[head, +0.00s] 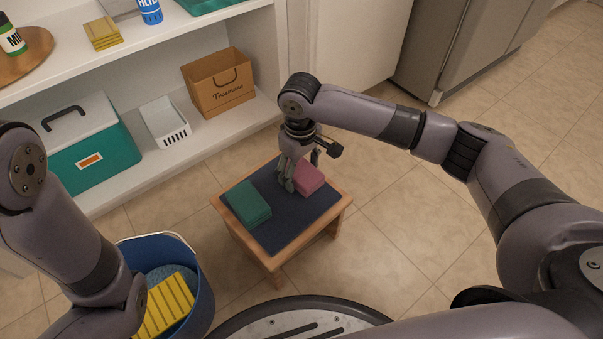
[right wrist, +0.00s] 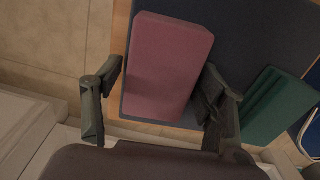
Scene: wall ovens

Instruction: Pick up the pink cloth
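The pink cloth (head: 308,178) lies folded on the dark top of a small wooden stool (head: 336,205), toward its right side. My right gripper (head: 295,184) is just above it, pointing down. In the right wrist view the pink cloth (right wrist: 165,65) shows between the two spread fingers of the right gripper (right wrist: 155,105), which is open with one finger on each side. I cannot tell whether the fingers touch it. A folded green cloth (head: 247,204) lies left of it on the stool and shows in the right wrist view (right wrist: 272,108). My left gripper is out of view.
A blue bucket (head: 202,300) with a yellow item (head: 165,304) stands left of the stool. White shelves behind hold a green cooler (head: 95,158), a white basket (head: 165,122) and a paper bag (head: 219,83). Tiled floor is clear to the right.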

